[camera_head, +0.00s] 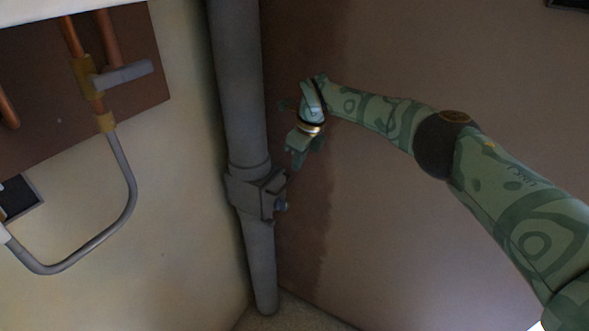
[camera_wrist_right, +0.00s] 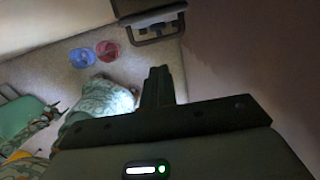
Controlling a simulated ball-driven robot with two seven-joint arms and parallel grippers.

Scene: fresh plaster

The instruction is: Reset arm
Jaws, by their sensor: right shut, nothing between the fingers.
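My right arm, patterned in green, reaches in from the right in the head view. Its gripper (camera_head: 294,162) hangs downward just right of the grey vertical pipe (camera_head: 239,90), a little above and beside the box-like clamp (camera_head: 250,194) on that pipe. In the right wrist view the dark fingers (camera_wrist_right: 158,82) are together with nothing between them. I cannot tell from the head view whether the gripper touches the pipe or clamp. My left gripper is in neither view.
Copper pipes with a grey lever valve (camera_head: 122,75) and a bent grey hose (camera_head: 128,190) are on the left wall. The right wall is largely bare. A blue round item (camera_wrist_right: 81,58) and a red one (camera_wrist_right: 109,50) lie on the floor.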

